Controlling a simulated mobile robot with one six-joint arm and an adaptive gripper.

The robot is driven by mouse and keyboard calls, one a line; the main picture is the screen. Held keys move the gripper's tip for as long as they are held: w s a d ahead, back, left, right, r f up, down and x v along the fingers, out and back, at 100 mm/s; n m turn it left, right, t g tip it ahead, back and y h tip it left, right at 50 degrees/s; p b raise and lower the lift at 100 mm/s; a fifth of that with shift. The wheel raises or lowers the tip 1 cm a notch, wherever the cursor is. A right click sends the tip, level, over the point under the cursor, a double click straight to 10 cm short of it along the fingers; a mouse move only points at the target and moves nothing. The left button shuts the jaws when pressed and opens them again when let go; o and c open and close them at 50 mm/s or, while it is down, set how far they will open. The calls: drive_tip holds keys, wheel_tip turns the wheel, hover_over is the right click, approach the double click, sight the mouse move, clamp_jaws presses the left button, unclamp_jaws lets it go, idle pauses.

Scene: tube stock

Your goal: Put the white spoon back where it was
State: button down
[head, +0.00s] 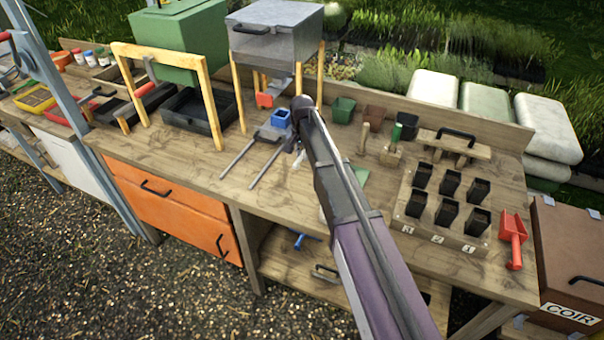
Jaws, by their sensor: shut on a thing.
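My arm reaches from the bottom of the head view up to the middle of the bench. My gripper (292,147) is small and partly hidden behind my arm, low near the two metal rails. It is shut on a small whitish thing (298,163), which looks like the white spoon; its shape is mostly hidden. I cannot tell whether it touches the bench top. A small blue cup (281,118) stands on the metal plate just behind my gripper.
A block with several black pots (447,212) and a red scoop (513,238) are to the right. A blue scoop (303,240) is on the lower shelf. A metal hopper (275,45) and green hopper (180,45) stand behind. The bench top (200,168) is clear at front left.

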sight(302, 174)
drive_tip(key=shift+f+b, duration=1.1)
drive_tip(key=shift+f, duration=0.4)
drive_tip(key=shift+f+b, duration=1.9)
drive_tip(key=shift+f, duration=0.1)
drive_tip(key=c, duration=0.7)
unclamp_jaws()
drive_tip(key=shift+o, duration=0.2)
wheel_tip(302, 174, up, 12)
drive_tip(key=p, duration=1.2)
drive_tip(key=shift+r, duration=0.2)
